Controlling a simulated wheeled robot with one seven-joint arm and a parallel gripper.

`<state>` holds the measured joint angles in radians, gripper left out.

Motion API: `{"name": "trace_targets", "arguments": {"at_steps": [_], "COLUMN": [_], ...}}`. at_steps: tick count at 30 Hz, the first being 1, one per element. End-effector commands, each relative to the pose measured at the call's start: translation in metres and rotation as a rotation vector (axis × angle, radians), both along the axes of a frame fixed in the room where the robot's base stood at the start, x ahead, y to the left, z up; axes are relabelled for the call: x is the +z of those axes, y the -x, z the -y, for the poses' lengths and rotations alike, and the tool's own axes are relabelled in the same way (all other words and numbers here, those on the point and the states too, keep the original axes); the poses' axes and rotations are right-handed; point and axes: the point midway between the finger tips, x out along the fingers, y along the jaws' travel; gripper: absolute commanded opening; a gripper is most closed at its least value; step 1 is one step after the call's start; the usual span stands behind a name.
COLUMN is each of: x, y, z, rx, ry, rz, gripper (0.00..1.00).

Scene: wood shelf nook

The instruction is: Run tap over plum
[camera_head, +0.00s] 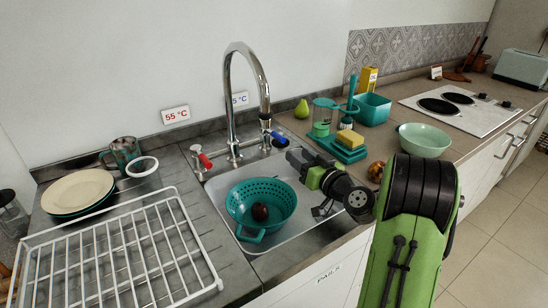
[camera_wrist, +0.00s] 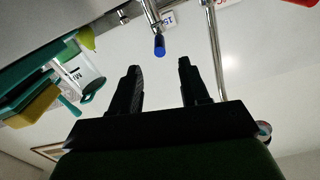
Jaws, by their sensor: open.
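The dark plum (camera_head: 259,211) lies in a teal colander (camera_head: 285,196) inside the sink (camera_head: 303,193). The tall chrome tap (camera_head: 228,75) arches above the sink, and no water stream shows. Its red-tipped handle (camera_head: 205,161) is on the left and its blue-tipped handle (camera_head: 280,139) on the right. My gripper (camera_head: 295,156) is open and empty, just right of and below the blue handle. In the wrist view my fingers (camera_wrist: 158,65) are spread apart, with the blue tip (camera_wrist: 159,46) between and just beyond them. Contact cannot be seen.
A yellow sponge (camera_head: 350,138) on a teal holder, a teal bin (camera_head: 372,108) and a pear (camera_head: 302,108) stand right of the tap. A green bowl (camera_head: 425,140) is farther right. A white dish rack (camera_head: 120,262) fills the left counter.

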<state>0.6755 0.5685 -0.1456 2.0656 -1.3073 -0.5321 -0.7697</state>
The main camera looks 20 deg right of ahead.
Motion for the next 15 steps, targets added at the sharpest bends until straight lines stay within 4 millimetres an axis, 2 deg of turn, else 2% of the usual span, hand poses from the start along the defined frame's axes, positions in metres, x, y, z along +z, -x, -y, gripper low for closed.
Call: {"name": "trace_targets", "arguments": {"at_steps": [2, 5, 15], "x": [-0.001, 0.002, 0.004], "y": [-0.003, -0.015, -0.094], "z": [0.005, 0.001, -0.015], "rx": [-0.011, -0.008, -0.006], "ry": [-0.009, -0.007, -0.007], "rz": [0.014, 0.014, 0.015], "gripper": [0.45, 0.45, 0.45]}}
